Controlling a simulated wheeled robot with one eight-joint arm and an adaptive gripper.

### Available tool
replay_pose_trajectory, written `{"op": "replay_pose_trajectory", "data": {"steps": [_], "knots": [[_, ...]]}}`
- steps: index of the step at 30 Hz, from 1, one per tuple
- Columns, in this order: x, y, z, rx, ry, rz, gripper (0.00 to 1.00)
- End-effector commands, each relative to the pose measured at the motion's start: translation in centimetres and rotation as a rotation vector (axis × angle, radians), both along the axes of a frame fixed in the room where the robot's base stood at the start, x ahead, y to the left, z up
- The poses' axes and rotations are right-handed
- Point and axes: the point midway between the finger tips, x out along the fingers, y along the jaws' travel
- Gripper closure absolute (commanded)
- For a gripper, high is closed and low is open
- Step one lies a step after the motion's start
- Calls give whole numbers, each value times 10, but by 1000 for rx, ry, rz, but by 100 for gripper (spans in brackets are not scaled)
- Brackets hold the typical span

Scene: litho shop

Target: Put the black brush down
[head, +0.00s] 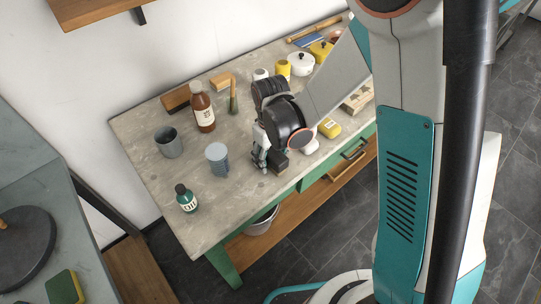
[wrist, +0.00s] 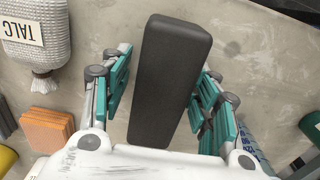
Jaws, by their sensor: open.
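The black brush (wrist: 170,85) is a long dark block with rounded edges, lying between my gripper's fingers in the wrist view. My gripper (wrist: 163,72) is open, with one teal-padded finger on each side of the brush and a gap showing at the left. In the head view my gripper (head: 268,160) points down low over the grey stone worktop (head: 228,225), near its front edge. A dark end of the brush (head: 281,162) shows beside the fingers there; the rest is hidden. The brush seems to be on the worktop, though its underside is hidden.
A yellow box (head: 329,128) lies right. The wrist view shows a talc bag (wrist: 45,50) and orange blocks (wrist: 47,128).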

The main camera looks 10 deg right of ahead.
Motion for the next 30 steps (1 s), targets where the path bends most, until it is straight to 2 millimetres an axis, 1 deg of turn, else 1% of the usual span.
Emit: {"op": "replay_pose_trajectory", "data": {"steps": [2,5,12,15,18,21,24,30], "knots": [[0,0,6,0,0,0,45],[0,0,21,0,0,0,45],[0,0,72,0,0,0,45],[0,0,91,0,0,0,45],[0,0,105,0,0,0,45],[0,0,115,0,0,0,45],[0,0,121,0,0,0,45],[0,0,122,0,0,0,45]]}}
